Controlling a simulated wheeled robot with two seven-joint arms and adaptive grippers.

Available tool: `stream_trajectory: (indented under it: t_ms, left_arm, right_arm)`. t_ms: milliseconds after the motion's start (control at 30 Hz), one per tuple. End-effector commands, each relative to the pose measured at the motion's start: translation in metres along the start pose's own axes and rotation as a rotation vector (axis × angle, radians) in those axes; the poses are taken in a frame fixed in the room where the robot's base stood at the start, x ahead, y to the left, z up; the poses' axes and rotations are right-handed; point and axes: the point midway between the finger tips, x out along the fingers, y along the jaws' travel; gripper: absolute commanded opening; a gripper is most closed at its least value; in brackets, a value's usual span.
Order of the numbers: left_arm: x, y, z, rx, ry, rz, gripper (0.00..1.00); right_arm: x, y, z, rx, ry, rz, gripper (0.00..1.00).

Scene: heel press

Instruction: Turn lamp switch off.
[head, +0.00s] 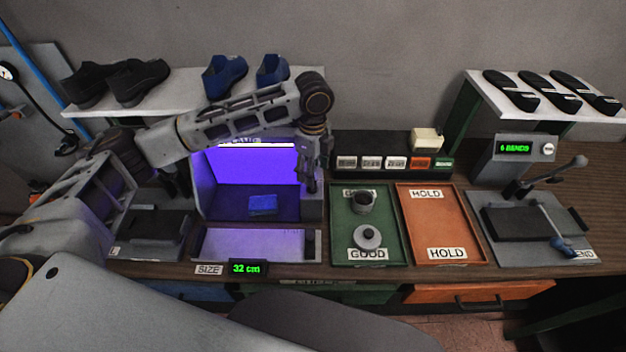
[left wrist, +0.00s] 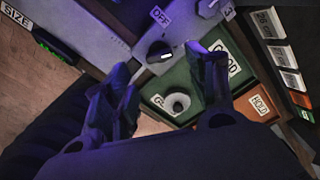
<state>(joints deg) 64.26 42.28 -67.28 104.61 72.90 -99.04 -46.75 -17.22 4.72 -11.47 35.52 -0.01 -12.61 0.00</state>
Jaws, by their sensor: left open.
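The lamp booth (head: 206,185) stands left of centre in the head view and glows purple, so its lamp is lit. In the left wrist view a dark round switch knob (left wrist: 160,50) with a white mark sits on the booth's grey side, near an OFF label (left wrist: 161,17). My left gripper (head: 309,184) is at the booth's right side. In the left wrist view my left gripper (left wrist: 163,82) has its fingers spread and empty, with the knob just beyond and between the fingertips. The gripper hides the knob in the head view. My right gripper is not seen.
A green tray (head: 345,225) with two round pieces and an orange HOLD tray (head: 430,215) lie right of the booth. A dark box (head: 375,150) with labelled buttons stands behind them. Another knob (left wrist: 208,8) shows near the switch. A blue block (head: 262,205) lies inside the booth.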

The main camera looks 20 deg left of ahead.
Motion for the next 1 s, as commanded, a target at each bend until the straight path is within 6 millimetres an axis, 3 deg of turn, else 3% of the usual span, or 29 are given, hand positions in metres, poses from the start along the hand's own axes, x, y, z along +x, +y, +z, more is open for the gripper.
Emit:
stream_trajectory:
  t_ms: [400,867,1000]
  left_arm:
    - [0.047,0.000,0.000,-0.001,-0.001,0.001,0.57]
    - [0.054,0.000,0.000,-0.001,0.000,-0.001,0.57]
    - [0.054,0.000,0.000,-0.001,0.000,0.000,0.39]
  right_arm:
    - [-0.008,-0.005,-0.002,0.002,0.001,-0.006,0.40]
    - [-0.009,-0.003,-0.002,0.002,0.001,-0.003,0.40]
    - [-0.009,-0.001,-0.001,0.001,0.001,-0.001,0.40]
